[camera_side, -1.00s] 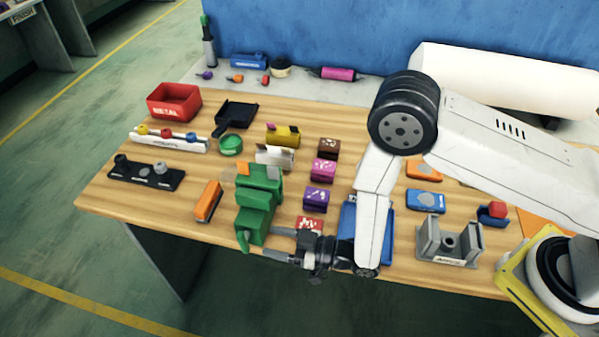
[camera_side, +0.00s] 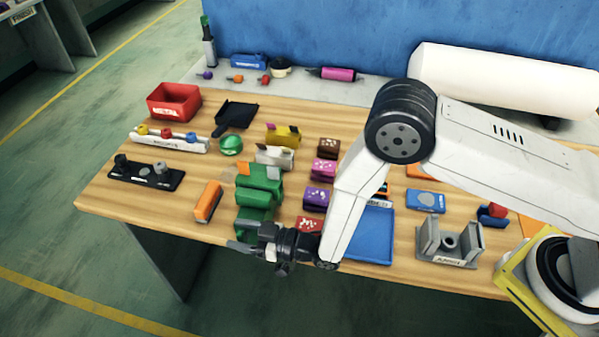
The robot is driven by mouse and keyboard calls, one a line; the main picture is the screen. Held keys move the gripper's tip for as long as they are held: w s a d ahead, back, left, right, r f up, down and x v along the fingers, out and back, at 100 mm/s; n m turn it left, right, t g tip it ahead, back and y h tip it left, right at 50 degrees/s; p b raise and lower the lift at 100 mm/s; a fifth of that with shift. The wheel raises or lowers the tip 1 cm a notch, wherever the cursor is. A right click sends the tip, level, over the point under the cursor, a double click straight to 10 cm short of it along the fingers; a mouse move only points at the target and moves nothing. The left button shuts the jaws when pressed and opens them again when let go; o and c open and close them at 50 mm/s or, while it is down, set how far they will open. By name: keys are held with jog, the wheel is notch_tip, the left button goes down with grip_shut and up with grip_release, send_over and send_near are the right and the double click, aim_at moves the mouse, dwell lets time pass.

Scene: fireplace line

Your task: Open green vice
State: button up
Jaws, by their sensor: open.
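The green vice (camera_side: 262,180) stands on the wooden table, left of the middle, with grey and orange pieces at its upper end. My gripper (camera_side: 238,236) is open at the near end of the vice, by the table's front edge. Its dark fingers overlap the lower part of the vice in the picture.
An orange block (camera_side: 207,203) lies close left of the vice. Purple (camera_side: 316,198) and red (camera_side: 309,224) blocks stand to its right. A blue tray (camera_side: 374,232) lies under my arm, and a grey holder (camera_side: 449,243) stands further right.

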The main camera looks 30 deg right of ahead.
jog(key=shift+w+a, duration=0.1)
grip_shut()
jog(key=shift+w+a+g+h, duration=0.1)
jog(key=shift+g+h, duration=0.3)
jog(key=shift+w+a+f+g+h, duration=0.1)
jog(key=shift+w+a+g+h, duration=0.1)
jog(key=shift+g+h, duration=0.45)
jog(key=shift+w+a+f+g+h, duration=0.1)
jog(key=shift+w+a+g+h, duration=0.1)
jog(key=shift+g+h, duration=0.45)
jog(key=shift+w+a+f+g+h, duration=0.1)
jog(key=shift+g+h, duration=0.4)
jog(key=shift+w+a+f+g+h, duration=0.1)
jog(key=shift+g+h, duration=0.4)
